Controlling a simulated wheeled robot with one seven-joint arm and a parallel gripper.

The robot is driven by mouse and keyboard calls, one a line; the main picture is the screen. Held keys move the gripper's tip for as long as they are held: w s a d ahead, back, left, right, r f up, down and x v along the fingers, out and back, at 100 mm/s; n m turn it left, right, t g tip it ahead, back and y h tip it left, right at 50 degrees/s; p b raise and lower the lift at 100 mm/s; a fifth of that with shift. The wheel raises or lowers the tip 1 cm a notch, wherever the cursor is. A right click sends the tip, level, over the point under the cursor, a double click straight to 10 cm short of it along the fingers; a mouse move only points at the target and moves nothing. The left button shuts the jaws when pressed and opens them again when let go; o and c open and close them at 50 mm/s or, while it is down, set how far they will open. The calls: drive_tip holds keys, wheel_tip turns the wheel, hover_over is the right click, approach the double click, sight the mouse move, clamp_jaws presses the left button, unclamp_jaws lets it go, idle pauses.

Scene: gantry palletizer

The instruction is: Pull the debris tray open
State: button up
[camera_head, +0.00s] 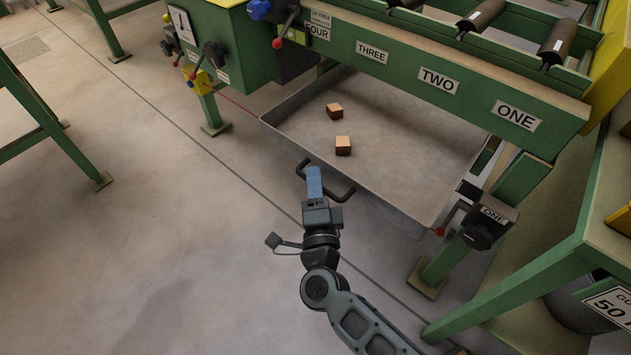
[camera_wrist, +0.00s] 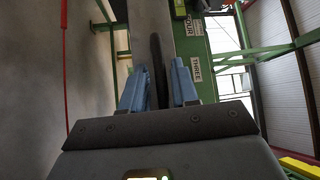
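The debris tray (camera_head: 392,192) is a wide grey metal pan low under the green frame, with its front toward me. Two small brown blocks (camera_head: 343,146) (camera_head: 334,111) lie in it. A black bar handle (camera_head: 341,193) sticks out from its front wall. My gripper (camera_head: 314,172) has blue fingers and is at the left part of the handle. In the wrist view, the handle (camera_wrist: 157,70) runs between the two fingers (camera_wrist: 160,85), with a narrow gap beside it. The fingers look open around the bar. The fingertips' contact with it cannot be made out.
A black clamp or latch block labelled ONE (camera_head: 484,228) and a red-knobbed lever (camera_head: 440,231) stand at the tray's right front corner. Green legs (camera_head: 215,115) flank the tray. The concrete floor (camera_head: 170,230) in front and to the left is clear.

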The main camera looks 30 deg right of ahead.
drive_tip(key=shift+o, duration=0.5)
drive_tip(key=shift+s, duration=0.1)
drive_tip(key=r+v, duration=0.1)
drive_tip(key=v, duration=0.6)
drive_tip(key=shift+s+a+f, duration=0.15)
drive_tip(key=shift+s+f, duration=0.1)
drive_tip(key=shift+f, duration=0.3)
drive_tip(key=s+d+r+n+g+y+p, duration=0.1)
drive_tip(key=s+r+n+y+p, duration=0.1)
drive_tip(key=s+r+n, duration=0.5)
drive_tip(key=s+d+r+n+g+y+p, duration=0.1)
drive_tip(key=s+r+n+p, duration=0.4)
drive_tip(key=s, duration=0.8)
drive_tip(key=s+d+r+n+g+y+p, duration=0.1)
drive_tip(key=s+d+r+n+y+p, duration=0.2)
drive_tip(key=s+r+n, duration=0.6)
wheel_tip(320, 180, up, 4)
drive_tip(key=shift+s+r+y, duration=0.1)
drive_tip(key=shift+s+y, duration=0.5)
drive_tip(key=shift+s, duration=0.05)
